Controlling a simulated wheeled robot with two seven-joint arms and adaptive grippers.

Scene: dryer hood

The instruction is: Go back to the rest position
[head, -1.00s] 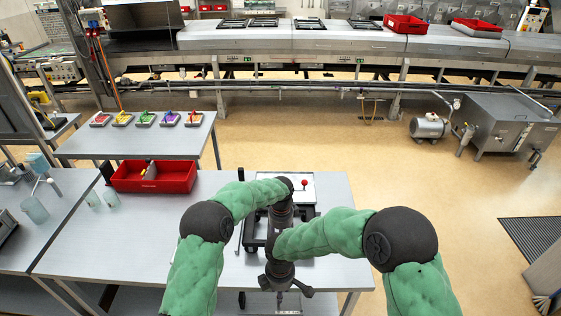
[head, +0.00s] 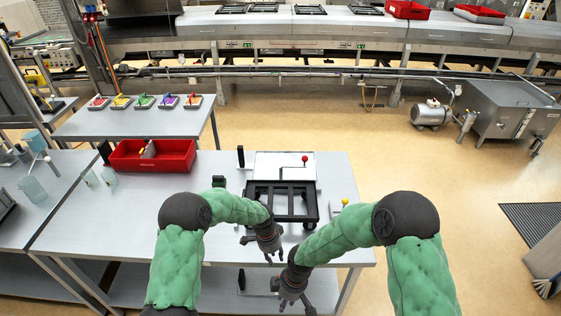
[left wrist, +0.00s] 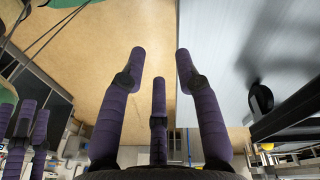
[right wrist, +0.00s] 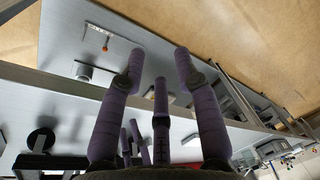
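My left gripper (head: 270,254) is at the table's front edge, in front of the black frame. The left wrist view shows its purple fingers (left wrist: 162,75) spread apart with nothing between them. My right gripper (head: 291,297) is lower and slightly to the right, in front of the table edge. The right wrist view shows its fingers (right wrist: 158,75) also spread and empty. The black open frame (head: 283,202) stands on the table, with a pale plate (head: 272,165) bearing a red knob (head: 305,158) behind it. A yellow knob (head: 345,202) shows beside my right forearm.
Several coloured items lie on a farther table (head: 135,124). A steel tank (head: 513,110) stands right. The floor right of the table is open.

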